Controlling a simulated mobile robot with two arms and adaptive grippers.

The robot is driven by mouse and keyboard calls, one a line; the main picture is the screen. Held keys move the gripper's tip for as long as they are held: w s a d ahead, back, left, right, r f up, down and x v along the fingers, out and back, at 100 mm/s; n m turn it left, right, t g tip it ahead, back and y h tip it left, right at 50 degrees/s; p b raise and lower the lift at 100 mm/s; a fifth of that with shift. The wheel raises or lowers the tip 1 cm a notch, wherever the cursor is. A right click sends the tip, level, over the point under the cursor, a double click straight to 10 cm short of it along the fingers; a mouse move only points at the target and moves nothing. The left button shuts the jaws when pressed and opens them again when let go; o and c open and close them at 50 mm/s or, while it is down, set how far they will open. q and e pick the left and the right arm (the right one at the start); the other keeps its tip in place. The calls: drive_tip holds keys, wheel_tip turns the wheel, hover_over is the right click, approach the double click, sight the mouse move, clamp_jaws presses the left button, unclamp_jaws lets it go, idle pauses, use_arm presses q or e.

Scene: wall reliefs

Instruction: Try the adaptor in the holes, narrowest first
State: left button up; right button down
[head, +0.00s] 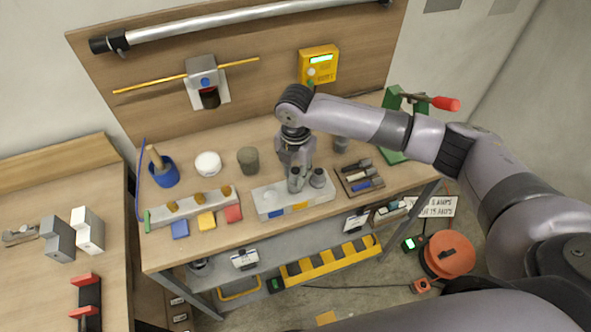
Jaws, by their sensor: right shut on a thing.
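My right gripper (296,162) points down over the workbench and is shut on a small grey cylindrical piece (295,184), which looks like the adaptor. The piece is over the middle of a pale grey block (325,202) near the bench's front edge. I cannot tell whether its lower end is in a hole or only above the block. The block has a round mark or hole at its left and blue and yellow patches on its front. Another grey cylinder (318,178) stands at the block's right end, close beside the gripper. My left gripper is not in view.
Left of the block, a long grey bar (156,215) carries brown knobs, with blue, yellow and red pieces before it. Behind stand a blue cup (164,174), a white round pot (208,164) and a dark cylinder (248,160). A tool tray (350,189) lies right.

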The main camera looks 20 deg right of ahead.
drive_tip(key=shift+f+b, duration=0.7)
drive_tip(key=shift+f, duration=1.05)
drive_tip(key=c, duration=1.2)
unclamp_jaws()
drive_tip(key=shift+r, duration=0.1)
wheel_tip(320, 180, up, 12)
drive_tip(key=shift+f, duration=0.1)
